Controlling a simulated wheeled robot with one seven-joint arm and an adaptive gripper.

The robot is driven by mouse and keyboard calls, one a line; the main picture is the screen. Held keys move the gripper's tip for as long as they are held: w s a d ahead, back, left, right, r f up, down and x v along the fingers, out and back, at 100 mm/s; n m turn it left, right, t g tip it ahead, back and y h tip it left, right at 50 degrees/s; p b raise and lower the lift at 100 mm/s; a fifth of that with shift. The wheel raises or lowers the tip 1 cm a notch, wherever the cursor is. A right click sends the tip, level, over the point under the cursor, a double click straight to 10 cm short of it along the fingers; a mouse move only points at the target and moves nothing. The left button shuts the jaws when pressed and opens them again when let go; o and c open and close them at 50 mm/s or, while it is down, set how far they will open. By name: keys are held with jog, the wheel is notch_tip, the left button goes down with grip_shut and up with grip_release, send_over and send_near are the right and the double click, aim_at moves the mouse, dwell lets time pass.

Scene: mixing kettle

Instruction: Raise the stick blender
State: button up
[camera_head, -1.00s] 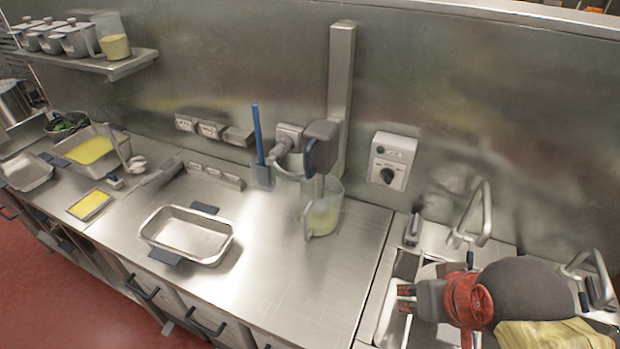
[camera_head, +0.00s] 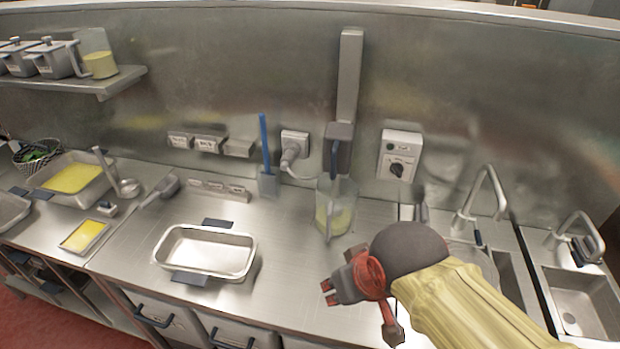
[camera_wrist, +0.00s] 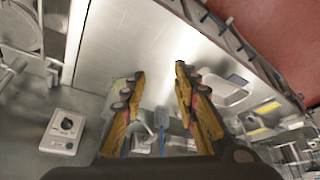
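The stick blender (camera_head: 340,147) has a dark grey body with a blue handle and sits on an upright steel column on the back wall. Its lower end is down in a clear jug (camera_head: 335,218) of pale yellow liquid on the worktop. The blender is not clear in the wrist view.
A wall control box (camera_head: 399,154) with a dial is right of the column, and a socket with a plugged cable (camera_head: 293,145) is left. A steel pan (camera_head: 205,252) sits on the worktop (camera_head: 290,250). A sink (camera_head: 583,303) is at the right. The worktop between pan and jug is clear.

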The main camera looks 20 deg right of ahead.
aim_at(332, 166)
jog(key=w+d+f+n+g+h+p, duration=0.3)
jog(key=w+d+f+n+h, duration=0.6)
jog(key=n, duration=0.3)
jog(key=w+a+r+n+t+h, duration=0.1)
jog(key=w+r+n+t+h, duration=0.1)
jog(key=w+r+n+t, duration=0.6)
jog(key=w+a+r+n+t+h, duration=0.1)
jog(key=w+r+n+t+h, duration=0.15)
jog(key=w+n, duration=0.65)
jog(key=shift+w+d+m+y+b, duration=0.15)
jog(key=shift+w+d+m, duration=0.25)
jog(key=shift+w+d, duration=0.65)
jog(key=shift+w+d+m+y+b, duration=0.15)
jog(key=shift+w+d+m, duration=0.4)
jog(key=shift+w, duration=0.9)
jog(key=shift+w+d+m+y+b, duration=0.1)
jog(key=shift+w+d+m+b, duration=0.15)
jog(key=shift+w+d, duration=0.9)
jog(key=shift+w+a, duration=0.1)
jog(key=shift+w, duration=0.05)
